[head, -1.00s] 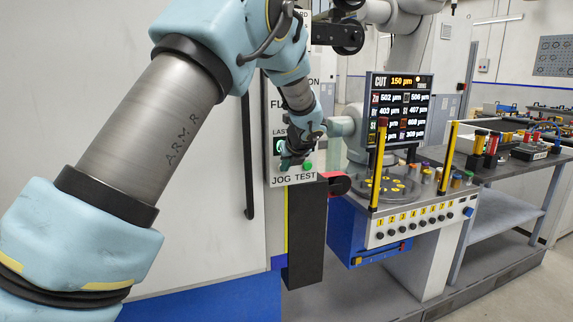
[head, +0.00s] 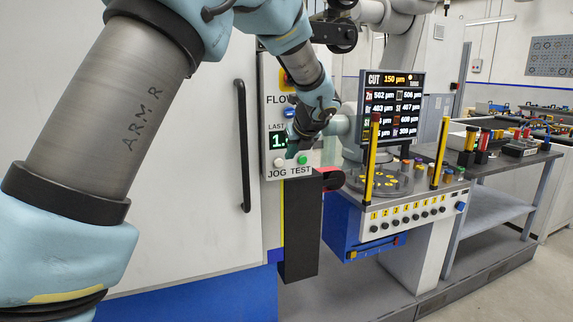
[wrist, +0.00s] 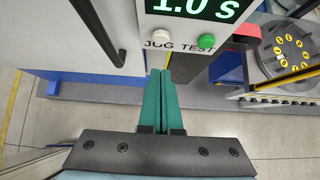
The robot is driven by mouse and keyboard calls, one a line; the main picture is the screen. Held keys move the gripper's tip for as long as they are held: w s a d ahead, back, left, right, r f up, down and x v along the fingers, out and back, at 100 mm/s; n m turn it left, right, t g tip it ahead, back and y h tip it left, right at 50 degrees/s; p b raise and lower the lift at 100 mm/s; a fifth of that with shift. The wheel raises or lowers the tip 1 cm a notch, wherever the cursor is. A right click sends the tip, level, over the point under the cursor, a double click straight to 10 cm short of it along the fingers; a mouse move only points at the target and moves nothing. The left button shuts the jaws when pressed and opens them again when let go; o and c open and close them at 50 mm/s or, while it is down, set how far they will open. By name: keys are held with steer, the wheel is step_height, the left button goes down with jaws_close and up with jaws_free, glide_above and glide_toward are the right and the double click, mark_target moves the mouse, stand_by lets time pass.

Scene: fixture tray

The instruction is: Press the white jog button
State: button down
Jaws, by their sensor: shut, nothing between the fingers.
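The white jog button (head: 279,161) sits at the lower left of the control panel, above the word JOG. In the wrist view the white button (wrist: 161,36) is uncovered, above the picture's middle. My gripper (head: 291,154) is in front of the panel, close to the button and a little up and to its right in the head view. In the wrist view my gripper (wrist: 160,73) has its green fingers together and empty. Their tips appear below the button and the JOG label; the exact gap to the panel is hard to tell.
A green test button (head: 302,159) is just right of the white one. A black post (head: 302,230) with a red part stands below the panel. A door handle (head: 243,145) is at left. A turntable station (head: 400,215) with yellow posts is at right.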

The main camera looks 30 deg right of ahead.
steer(key=v, duration=0.3)
steer(key=shift+s+r, duration=0.15)
steer(key=shift+s, duration=0.05)
stand_by(0.3)
steer(key=a+f+n+g+y, duration=0.15)
steer(key=a+f+n, duration=0.35)
steer(key=a+n, duration=0.65)
steer(key=a+f+n+g, duration=0.35)
steer(key=a+n, duration=0.25)
steer(key=a, duration=1.1)
steer(key=s+a+f+n+g, duration=0.1)
steer(key=s+a+f+n, duration=0.2)
steer(key=s+a+n, duration=0.3)
steer(key=s+a+f+n+g, duration=0.1)
steer(key=s+a+f+n, duration=0.2)
steer(key=s+a+n, duration=0.4)
steer(key=a+n, duration=0.3)
steer(key=n, duration=0.3)
steer(key=shift+a+f+h, duration=0.2)
steer(key=shift+f+h, duration=0.05)
steer(key=shift+h, duration=0.1)
steer(key=c, duration=1.6)
jaws_free()
steer(key=shift+s, duration=0.1)
